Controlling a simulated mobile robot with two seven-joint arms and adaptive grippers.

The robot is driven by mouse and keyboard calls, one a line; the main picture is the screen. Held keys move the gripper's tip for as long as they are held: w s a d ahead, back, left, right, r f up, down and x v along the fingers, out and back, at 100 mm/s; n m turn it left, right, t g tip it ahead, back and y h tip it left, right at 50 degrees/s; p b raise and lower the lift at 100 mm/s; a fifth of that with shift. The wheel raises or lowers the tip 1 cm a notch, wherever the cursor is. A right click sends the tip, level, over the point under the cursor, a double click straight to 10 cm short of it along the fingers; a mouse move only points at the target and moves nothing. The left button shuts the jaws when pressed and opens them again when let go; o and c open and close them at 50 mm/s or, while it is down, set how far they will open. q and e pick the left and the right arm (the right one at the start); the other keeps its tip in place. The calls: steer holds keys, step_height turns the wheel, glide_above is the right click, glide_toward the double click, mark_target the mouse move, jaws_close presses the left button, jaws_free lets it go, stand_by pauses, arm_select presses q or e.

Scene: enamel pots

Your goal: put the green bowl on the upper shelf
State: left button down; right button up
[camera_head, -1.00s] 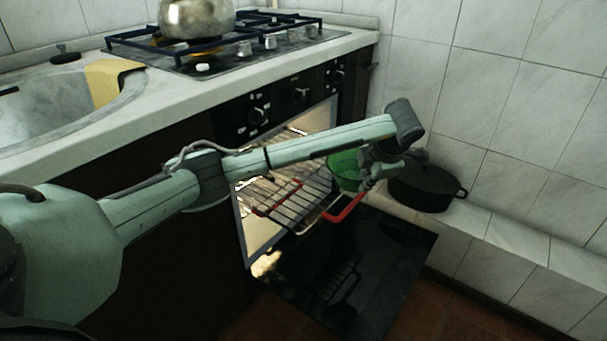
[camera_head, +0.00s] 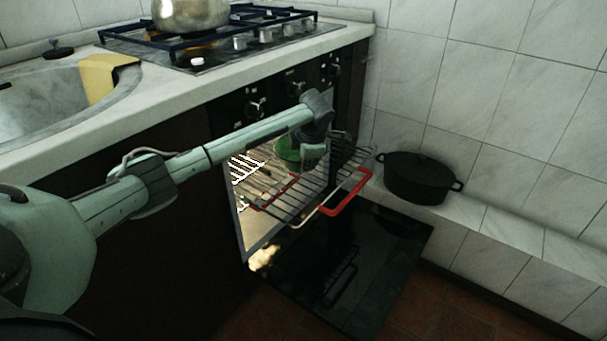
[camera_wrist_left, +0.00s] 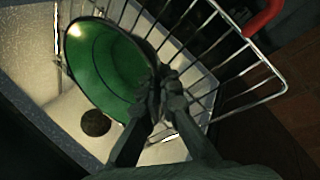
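The green bowl (camera_head: 287,149) is at the oven opening in the head view, partly hidden by my left gripper. In the left wrist view its green inside (camera_wrist_left: 105,70) faces the camera. My left gripper (camera_head: 314,153) is at the bowl's right side. In the wrist view its fingers (camera_wrist_left: 160,82) close on the bowl's rim. The wire oven shelf (camera_head: 305,199) sticks out of the oven, with a red front grip. The bowl is over its inner part; I cannot tell whether they touch. My right gripper is not in view.
The oven door (camera_head: 345,270) is folded down below the shelf. A metal kettle or pot (camera_head: 190,14) is on the hob above. A dark round spot (camera_wrist_left: 95,122) shows beneath the bowl.

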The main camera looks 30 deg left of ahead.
arm_select(q)
steer(key=shift+a+f, duration=0.15)
steer(key=shift+f, duration=1.6)
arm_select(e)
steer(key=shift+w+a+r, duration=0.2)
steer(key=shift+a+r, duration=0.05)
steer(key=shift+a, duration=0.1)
arm_select(q)
steer(key=shift+f, duration=0.1)
steer(key=c, duration=2.1)
jaws_free()
steer(key=o, duration=0.4)
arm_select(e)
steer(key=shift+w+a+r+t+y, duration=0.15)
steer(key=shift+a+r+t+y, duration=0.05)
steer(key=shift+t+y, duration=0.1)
